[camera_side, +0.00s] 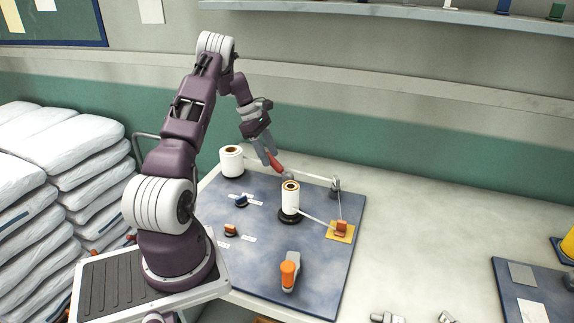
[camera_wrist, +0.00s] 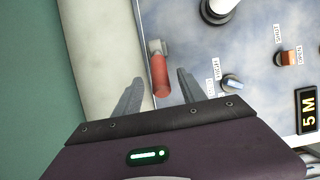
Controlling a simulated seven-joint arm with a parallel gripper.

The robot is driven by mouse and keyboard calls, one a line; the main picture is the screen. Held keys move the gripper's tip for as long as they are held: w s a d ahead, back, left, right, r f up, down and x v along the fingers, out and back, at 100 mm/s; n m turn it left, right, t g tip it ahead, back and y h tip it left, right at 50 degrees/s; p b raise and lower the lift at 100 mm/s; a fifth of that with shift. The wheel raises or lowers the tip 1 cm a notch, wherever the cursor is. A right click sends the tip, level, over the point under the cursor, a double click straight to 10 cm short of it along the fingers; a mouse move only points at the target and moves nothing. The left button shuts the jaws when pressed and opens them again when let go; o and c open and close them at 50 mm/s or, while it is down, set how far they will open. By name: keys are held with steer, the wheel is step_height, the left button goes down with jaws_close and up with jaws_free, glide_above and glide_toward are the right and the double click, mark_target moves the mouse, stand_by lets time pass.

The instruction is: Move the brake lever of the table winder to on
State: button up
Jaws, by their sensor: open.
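A lever with a red handle (camera_side: 275,162) and a grey pivot (camera_side: 288,176) stands at the back edge of the blue board. In the wrist view the red handle (camera_wrist: 160,76) shows between my two fingers, with its pivot (camera_wrist: 156,47) beyond the fingertips. My gripper (camera_side: 269,157) is open, pointing down at the handle; it also shows in the wrist view (camera_wrist: 160,74). I cannot tell whether a finger touches the handle. No readable on or off mark shows beside this lever.
White rolls stand at the board's back left (camera_side: 231,162) and middle (camera_side: 290,198). A blue knob (camera_wrist: 232,82) and an orange knob (camera_wrist: 287,57) have labels beside them.

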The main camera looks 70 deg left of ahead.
steer(key=v, duration=0.7)
steer(key=shift+r, duration=0.1)
steer(key=v, duration=0.6)
steer(key=w+d+r+m+y, duration=0.1)
steer(key=w+d+r+m, duration=0.2)
steer(key=d+r+m, duration=0.55)
steer(key=w+d+r+m, duration=0.15)
steer(key=d+r, duration=0.45)
steer(key=d, duration=0.8)
steer(key=s+d+m+y, duration=0.1)
steer(key=s+d+m, duration=0.25)
steer(key=d, duration=0.35)
steer(key=s+d+r+m+t, duration=0.1)
steer(key=s+d+m, duration=0.25)
steer(key=d, duration=0.25)
steer(key=s+d+m+y, duration=0.1)
steer(key=s+d+m, duration=0.25)
steer(key=d, duration=0.35)
steer(key=s+d+f+m+t, duration=0.1)
steer(key=s+d+f+m, duration=0.2)
steer(key=s+m, duration=0.3)
steer(key=shift+s+d+f, duration=0.3)
steer(key=shift+s+f, duration=0.25)
steer(key=shift+s, duration=0.2)
steer(key=shift+m, duration=0.25)
